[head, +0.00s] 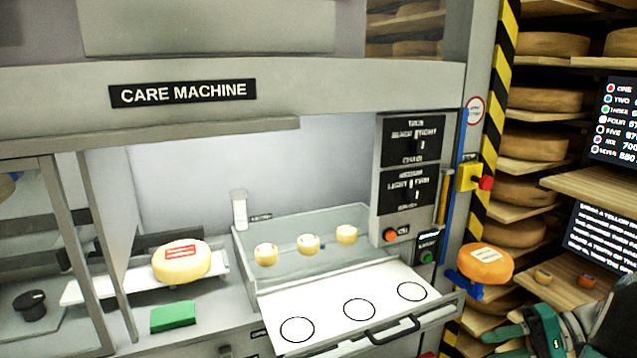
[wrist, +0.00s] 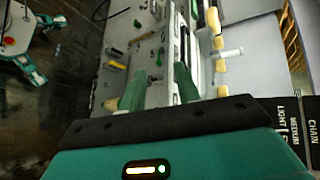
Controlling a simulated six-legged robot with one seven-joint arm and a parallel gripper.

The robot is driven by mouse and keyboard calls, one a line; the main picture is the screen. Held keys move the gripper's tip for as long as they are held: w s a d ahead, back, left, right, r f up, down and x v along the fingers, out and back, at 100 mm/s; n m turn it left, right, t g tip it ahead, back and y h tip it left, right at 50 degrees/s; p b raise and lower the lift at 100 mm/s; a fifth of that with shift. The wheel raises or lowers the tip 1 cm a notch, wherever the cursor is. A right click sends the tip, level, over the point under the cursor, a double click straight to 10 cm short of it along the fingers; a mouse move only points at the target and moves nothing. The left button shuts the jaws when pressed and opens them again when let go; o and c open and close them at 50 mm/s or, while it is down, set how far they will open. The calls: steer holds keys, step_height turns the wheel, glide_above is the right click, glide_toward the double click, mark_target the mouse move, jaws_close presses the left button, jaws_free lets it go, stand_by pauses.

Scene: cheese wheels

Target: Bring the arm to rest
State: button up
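My gripper (head: 500,345) shows at the lower right edge of the head view, green and black, in front of the wooden shelves and partly cut off by the frame. In the wrist view my gripper (wrist: 159,82) has its two green fingers apart, with nothing held between them. The arm behind it is mostly out of view.
The care machine (head: 395,65) fills the left and middle. Its white drawer (head: 330,310) with three circles is pulled out. Three small cheeses (head: 308,245) sit in a clear tray. An orange cheese wheel (head: 485,263) is near my gripper, and shelves (head: 535,168) stand right.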

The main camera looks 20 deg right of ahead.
steer(key=w+a+r+n+g+h, duration=0.1)
steer(key=w+a+g+h, duration=0.15)
steer(key=a, duration=0.55)
steer(key=w+a+r+n+g+h, duration=0.1)
steer(key=w+a+n+g+h, duration=0.15)
steer(key=a, duration=0.55)
steer(key=s+a+r+n+t+h, duration=0.2)
steer(key=a+n+h, duration=0.3)
steer(key=a, duration=1.3)
steer(key=shift+s+n+t+h, duration=0.35)
steer(key=shift+s+t+h, duration=0.35)
